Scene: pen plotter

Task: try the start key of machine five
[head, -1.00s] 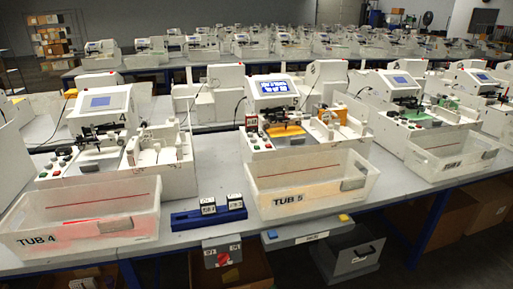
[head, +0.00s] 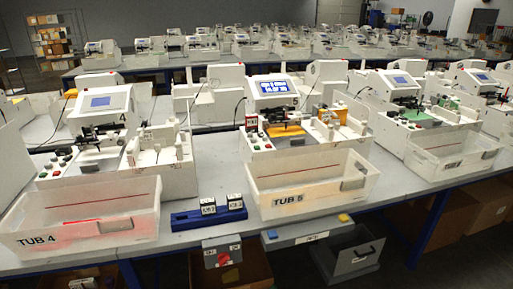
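Machine five (head: 284,157) is a white plotter standing behind the clear bin labelled TUB 5 (head: 318,195). Its blue screen (head: 275,87) is lit with white blocks, too small to read. Small coloured keys (head: 256,141) sit at the left front of its deck; I cannot tell which one is the start key. A red and white tag (head: 251,122) stands just behind the keys. An orange sheet (head: 287,129) lies under the dark pen carriage. Neither of my grippers is in view.
Machine four (head: 104,125) and TUB 4 (head: 88,224) stand at left, another plotter (head: 420,100) at right. A blue rack (head: 208,217) with two labelled blocks sits between the tubs. A grey switch box (head: 222,252) and an open drawer (head: 350,254) are below the table edge.

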